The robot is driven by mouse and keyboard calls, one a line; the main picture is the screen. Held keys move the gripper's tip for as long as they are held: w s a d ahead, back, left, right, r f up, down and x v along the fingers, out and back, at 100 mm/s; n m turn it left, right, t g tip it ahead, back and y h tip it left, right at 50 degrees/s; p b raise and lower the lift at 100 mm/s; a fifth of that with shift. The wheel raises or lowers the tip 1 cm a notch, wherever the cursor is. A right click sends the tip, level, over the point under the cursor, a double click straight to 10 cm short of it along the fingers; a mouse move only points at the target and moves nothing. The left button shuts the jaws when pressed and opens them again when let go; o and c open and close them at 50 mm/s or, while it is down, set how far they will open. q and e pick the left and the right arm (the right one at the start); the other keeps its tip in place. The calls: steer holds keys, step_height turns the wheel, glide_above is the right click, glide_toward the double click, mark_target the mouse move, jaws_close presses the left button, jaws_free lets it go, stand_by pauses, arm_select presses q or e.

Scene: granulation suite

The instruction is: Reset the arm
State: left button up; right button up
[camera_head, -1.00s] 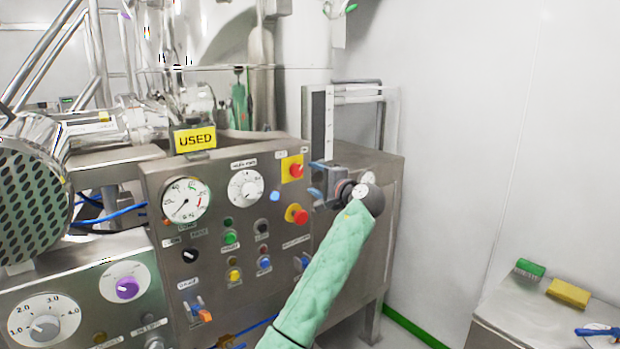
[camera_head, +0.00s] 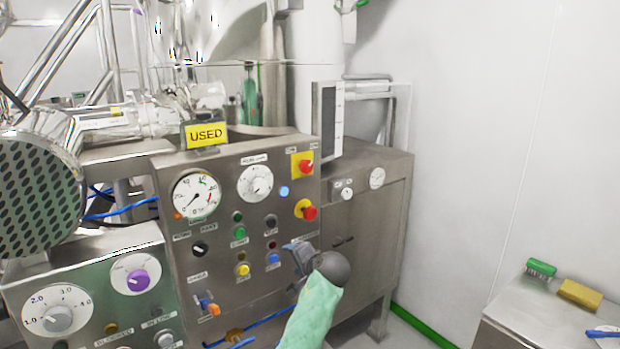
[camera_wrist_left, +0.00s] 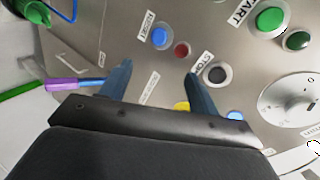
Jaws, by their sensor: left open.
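My left gripper (camera_head: 298,256) is in front of the lower right part of the steel control panel (camera_head: 225,290), with its green-sleeved arm coming up from the bottom edge. In the left wrist view the two blue-grey fingers of my left gripper (camera_wrist_left: 160,78) stand apart with nothing between them but the panel face behind. A blue button (camera_wrist_left: 161,38) and a small dark red one (camera_wrist_left: 181,50) show beyond the gap. A black button (camera_wrist_left: 216,74) is beside the right finger. A yellow button is partly hidden behind the gripper body. My right gripper is not in view.
Red knobs on yellow plates (camera_head: 303,166) stick out above the gripper. A yellow USED sign (camera_head: 205,134) stands on the panel's top. A perforated metal drum (camera_head: 38,190) is at the left. Floor shows between.

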arm_select(q)
steer(key=s+a+f+n+g+h, duration=0.2)
steer(key=s+a+f, duration=0.3)
steer(key=s+f, duration=0.65)
steer(key=s+a+f+n+g+h, duration=0.2)
steer(key=s+a+f, duration=0.4)
steer(key=s+f, duration=0.55)
steer(key=s+a+f+n+g+h, duration=0.1)
steer(key=s+a+g+h, duration=0.15)
steer(key=s, duration=1.25)
steer(key=s+a+f+n+g+h, duration=0.15)
steer(key=s+a, duration=0.25)
steer(key=s, duration=1.1)
steer(key=s+f+x, duration=0.1)
steer(key=s+x, duration=0.2)
steer(key=x, duration=1.1)
steer(key=s+a+f+x, duration=0.1)
steer(key=s+x, duration=0.2)
steer(key=x, duration=1.2)
steer(key=s+f, duration=0.4)
steer(key=f, duration=0.5)
steer(key=s+f+g, duration=0.1)
steer(key=s+f, duration=0.3)
steer(key=f, duration=0.6)
steer(key=shift+d+f+y+b, duration=0.15)
steer(key=shift+d+y+b, duration=0.15)
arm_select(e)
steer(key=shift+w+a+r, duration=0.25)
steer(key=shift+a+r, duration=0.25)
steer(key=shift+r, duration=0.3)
